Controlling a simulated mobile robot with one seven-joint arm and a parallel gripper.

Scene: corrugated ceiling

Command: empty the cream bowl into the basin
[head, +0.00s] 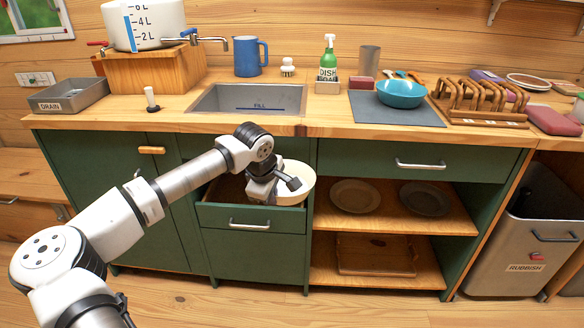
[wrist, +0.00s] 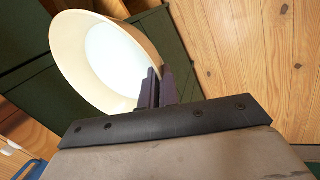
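The cream bowl (head: 304,172) is at the open drawer below the counter, partly hidden behind my gripper. It also shows in the wrist view (wrist: 75,62), with a paler white area inside; I cannot tell whether that is contents or the bowl's floor. My gripper (head: 291,184) is at the bowl's near rim. In the wrist view its two fingers (wrist: 159,88) are close together with the rim between them, so it looks shut on the bowl. The basin (head: 220,98) is the grey metal sink set into the counter above, marked FILL, and looks empty.
The open green drawer (head: 232,213) juts out below the bowl. The counter edge lies between bowl and basin.

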